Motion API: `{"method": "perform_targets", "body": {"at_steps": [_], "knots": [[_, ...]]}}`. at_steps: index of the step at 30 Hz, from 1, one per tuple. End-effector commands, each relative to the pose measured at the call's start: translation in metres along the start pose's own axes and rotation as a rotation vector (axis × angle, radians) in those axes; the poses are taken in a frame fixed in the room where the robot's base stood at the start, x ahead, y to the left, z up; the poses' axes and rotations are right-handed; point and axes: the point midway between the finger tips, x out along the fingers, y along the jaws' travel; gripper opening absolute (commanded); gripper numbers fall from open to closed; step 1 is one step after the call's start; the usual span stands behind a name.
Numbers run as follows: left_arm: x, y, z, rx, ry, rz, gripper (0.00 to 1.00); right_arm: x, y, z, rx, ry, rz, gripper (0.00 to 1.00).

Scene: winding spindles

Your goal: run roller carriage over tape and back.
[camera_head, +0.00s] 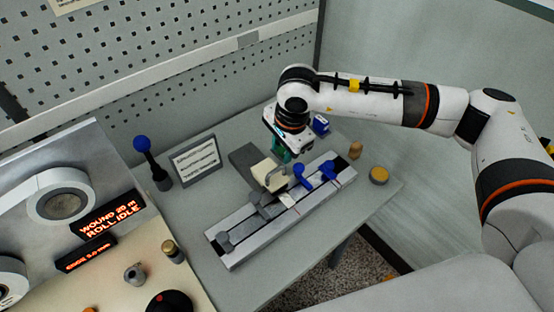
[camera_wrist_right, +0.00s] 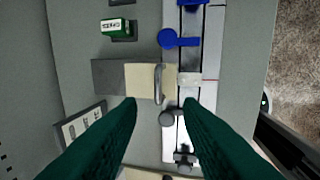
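The roller carriage appears to be the cream block (camera_head: 270,175) with a metal handle, at the rail side of a dark grey plate. In the right wrist view the cream block (camera_wrist_right: 140,80) and its upright handle (camera_wrist_right: 158,84) lie just ahead of my fingers. A pale tape strip (camera_head: 289,199) crosses the light grey rail (camera_head: 238,255) beside it; it also shows in the wrist view (camera_wrist_right: 190,79). My right gripper (camera_head: 284,153) is above the bench near the block, its dark green fingers (camera_wrist_right: 159,106) spread and empty. My left gripper is out of view.
Blue clamps (camera_head: 325,168) and grey clamps (camera_head: 225,240) stand along the rail. A label stand (camera_head: 197,162), a blue-knobbed lever (camera_head: 143,144) and a winding machine with a red display (camera_head: 108,215) are at the left. A green box (camera_wrist_right: 117,26) sits beyond the plate.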

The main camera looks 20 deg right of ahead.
Motion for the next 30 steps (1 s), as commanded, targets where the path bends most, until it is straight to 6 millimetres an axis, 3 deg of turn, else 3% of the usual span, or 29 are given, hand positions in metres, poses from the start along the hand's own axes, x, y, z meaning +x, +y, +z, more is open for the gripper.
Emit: {"method": "perform_targets", "body": {"at_steps": [5,12,17,25,30], "knots": [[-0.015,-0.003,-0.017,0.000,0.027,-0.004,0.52,0.035,0.000,-0.001,0.003,0.001,-0.005,0.33],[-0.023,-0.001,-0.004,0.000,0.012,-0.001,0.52,0.072,0.000,0.000,0.002,0.001,-0.002,0.33],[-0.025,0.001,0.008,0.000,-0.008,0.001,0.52,0.083,0.000,0.000,0.001,-0.001,0.000,0.33],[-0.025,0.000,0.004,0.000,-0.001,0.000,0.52,0.085,0.000,0.000,0.001,0.000,0.001,0.33],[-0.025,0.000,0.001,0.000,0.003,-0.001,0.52,0.084,0.000,0.000,0.001,0.000,0.001,0.06]]}}
